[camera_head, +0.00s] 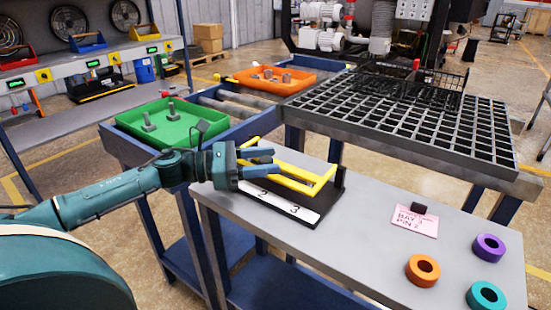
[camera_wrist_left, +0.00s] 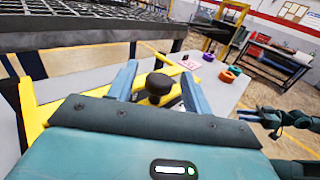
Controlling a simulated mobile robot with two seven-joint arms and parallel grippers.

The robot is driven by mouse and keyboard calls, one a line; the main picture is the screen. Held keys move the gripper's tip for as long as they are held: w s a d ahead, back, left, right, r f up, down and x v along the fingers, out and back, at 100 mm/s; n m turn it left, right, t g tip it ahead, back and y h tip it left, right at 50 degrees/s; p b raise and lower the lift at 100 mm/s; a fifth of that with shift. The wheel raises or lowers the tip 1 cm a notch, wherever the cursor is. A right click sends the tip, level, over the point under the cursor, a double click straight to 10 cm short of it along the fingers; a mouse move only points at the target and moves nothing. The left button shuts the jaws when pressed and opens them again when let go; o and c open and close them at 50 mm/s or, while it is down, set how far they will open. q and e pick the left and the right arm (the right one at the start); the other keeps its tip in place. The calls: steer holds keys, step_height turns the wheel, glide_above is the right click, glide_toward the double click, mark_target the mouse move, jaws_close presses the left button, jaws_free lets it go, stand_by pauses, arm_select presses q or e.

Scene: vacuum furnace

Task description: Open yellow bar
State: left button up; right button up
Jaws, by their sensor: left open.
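The yellow bar (camera_head: 312,180) is a flat, angled frame over a dark base plate with a numbered white strip (camera_head: 285,205) on the grey table. My left gripper (camera_head: 270,162) is open at the bar's left part, with its fingers pointing right. In the left wrist view, a dark round knob (camera_wrist_left: 158,88) lies between the open fingers of the left gripper (camera_wrist_left: 158,92), apart from both. The yellow bar (camera_wrist_left: 38,115) runs along the left there. Whether the fingers touch the bar is unclear. What looks like my right gripper (camera_wrist_left: 268,122) shows small at the right; its jaws are unclear.
A pink card (camera_head: 415,222) and orange (camera_head: 423,270), purple (camera_head: 489,247) and teal (camera_head: 486,296) rings lie on the table's right part. A black grid rack (camera_head: 410,125) stands behind. Green (camera_head: 160,125) and orange (camera_head: 272,80) trays sit at the back left. The table's middle is clear.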

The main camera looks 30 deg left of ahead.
arm_select(q)
steer(key=shift+x, duration=1.3)
steer(key=shift+c, duration=0.3)
jaws_close()
